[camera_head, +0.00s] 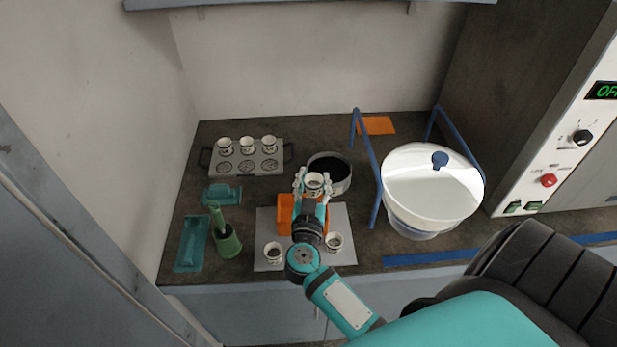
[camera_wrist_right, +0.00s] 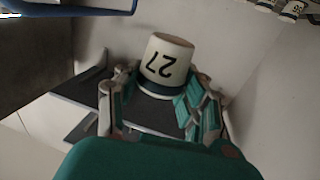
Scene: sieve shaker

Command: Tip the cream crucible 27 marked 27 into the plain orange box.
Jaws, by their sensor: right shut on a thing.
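The cream crucible 27 (camera_head: 315,181) is between the fingers of my right gripper (camera_head: 313,186), which is shut on it. In the right wrist view crucible 27 (camera_wrist_right: 165,65) shows its black "27" upside down and a dark band, with the right gripper's fingers (camera_wrist_right: 160,100) on either side. The crucible is held up above the bench, near the plain orange box (camera_head: 285,212). The box is partly hidden behind my right gripper and wrist. Whether anything lies inside the box cannot be seen. My left gripper is not in view.
The box stands on a grey plate (camera_head: 346,218) with two crucibles (camera_head: 273,252) (camera_head: 334,242). A dark round pan (camera_head: 343,171) is just behind the gripper. A rack (camera_head: 271,172) holds three crucibles. A white bowl (camera_head: 430,190) with blue rails is right; green tools (camera_head: 227,241) are left.

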